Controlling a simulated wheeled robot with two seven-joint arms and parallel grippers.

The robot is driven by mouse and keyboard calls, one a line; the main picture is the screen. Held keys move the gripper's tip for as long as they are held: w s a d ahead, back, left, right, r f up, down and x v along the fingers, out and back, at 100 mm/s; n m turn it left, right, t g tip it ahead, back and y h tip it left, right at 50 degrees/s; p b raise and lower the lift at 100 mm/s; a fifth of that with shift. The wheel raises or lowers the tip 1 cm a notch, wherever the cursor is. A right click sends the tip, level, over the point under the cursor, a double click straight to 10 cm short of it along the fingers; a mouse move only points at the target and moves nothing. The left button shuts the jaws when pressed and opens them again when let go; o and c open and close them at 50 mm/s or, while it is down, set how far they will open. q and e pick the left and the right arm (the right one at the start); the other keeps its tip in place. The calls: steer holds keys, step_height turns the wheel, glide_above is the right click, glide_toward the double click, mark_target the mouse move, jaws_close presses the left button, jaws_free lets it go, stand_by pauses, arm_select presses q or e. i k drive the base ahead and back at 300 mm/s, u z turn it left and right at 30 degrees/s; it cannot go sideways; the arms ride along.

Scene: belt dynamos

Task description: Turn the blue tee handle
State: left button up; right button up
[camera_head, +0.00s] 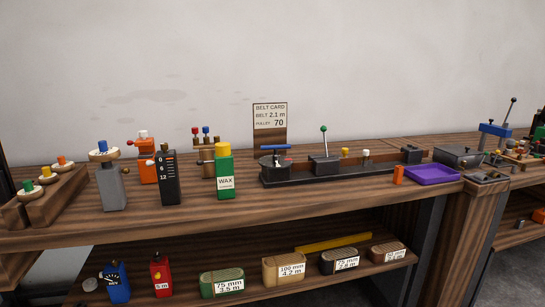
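The blue tee handle (275,147) is a short horizontal blue bar on top of a round dark piece at the left end of a long black base (335,173). The base lies on the wooden bench top, near its middle. Neither of my grippers is in view, and nothing touches the handle.
A green wax bottle (223,173) stands just left of the base. A belt card (270,116) stands behind. The lower shelf holds several labelled belt rolls (221,283).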

mark_target(276, 147)
steer(key=u, duration=1.35)
steer(key=i, duration=0.9)
steer(key=z, duration=0.45)
